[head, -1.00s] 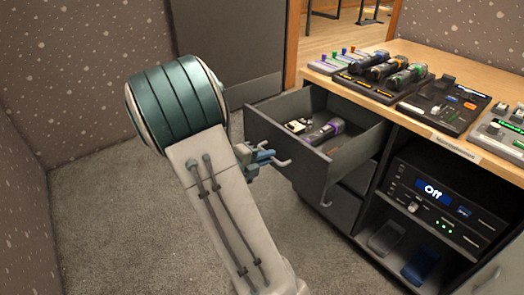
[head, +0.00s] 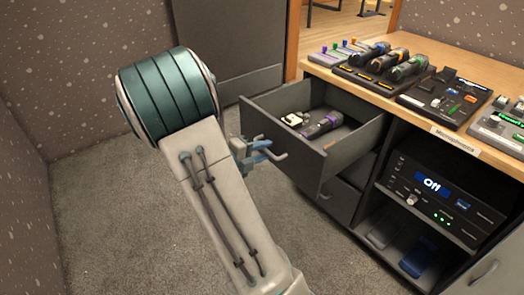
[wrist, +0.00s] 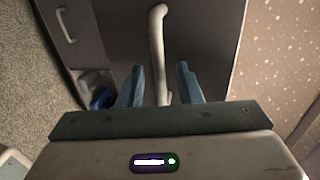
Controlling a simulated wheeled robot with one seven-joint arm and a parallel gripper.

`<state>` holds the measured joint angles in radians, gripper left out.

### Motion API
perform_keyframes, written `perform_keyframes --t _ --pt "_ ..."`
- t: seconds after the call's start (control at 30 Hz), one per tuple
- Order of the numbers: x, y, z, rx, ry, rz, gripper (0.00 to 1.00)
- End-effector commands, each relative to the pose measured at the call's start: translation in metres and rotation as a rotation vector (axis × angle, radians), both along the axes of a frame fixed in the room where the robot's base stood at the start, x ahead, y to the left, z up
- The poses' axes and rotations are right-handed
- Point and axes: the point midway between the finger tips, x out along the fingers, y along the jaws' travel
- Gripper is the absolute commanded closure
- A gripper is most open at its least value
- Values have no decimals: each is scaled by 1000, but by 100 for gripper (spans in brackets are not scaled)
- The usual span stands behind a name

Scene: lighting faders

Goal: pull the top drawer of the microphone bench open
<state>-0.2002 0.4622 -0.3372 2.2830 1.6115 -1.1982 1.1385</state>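The top drawer (head: 290,156) of the microphone bench (head: 437,128) stands pulled well out, its inside showing in the head view. In it lie a dark microphone with a purple band (head: 322,126) and a small pale item (head: 293,119). My gripper (head: 262,150) is at the outer face of the drawer front, by its handle. In the wrist view the pale bar handle (wrist: 157,30) runs between the two blue fingers of my gripper (wrist: 160,84). The fingers are apart, with a gap on each side of the bar.
Several microphones (head: 388,62) and fader boxes (head: 443,98) stand on the bench top. Carpet (head: 100,220) is clear left of the drawer.

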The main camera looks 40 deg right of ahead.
Motion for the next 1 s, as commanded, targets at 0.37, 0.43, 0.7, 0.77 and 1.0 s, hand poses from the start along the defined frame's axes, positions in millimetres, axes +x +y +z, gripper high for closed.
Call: perform_keyframes --t 0.37,0.43,0.7,0.77,1.0 --pt "1 64 17 1 1 6 68" --pt "0 80 20 1 1 7 68" --pt "-1 124 28 0 -1 3 68" --pt "-1 129 28 0 0 2 68" --pt "-1 134 28 0 0 1 68"
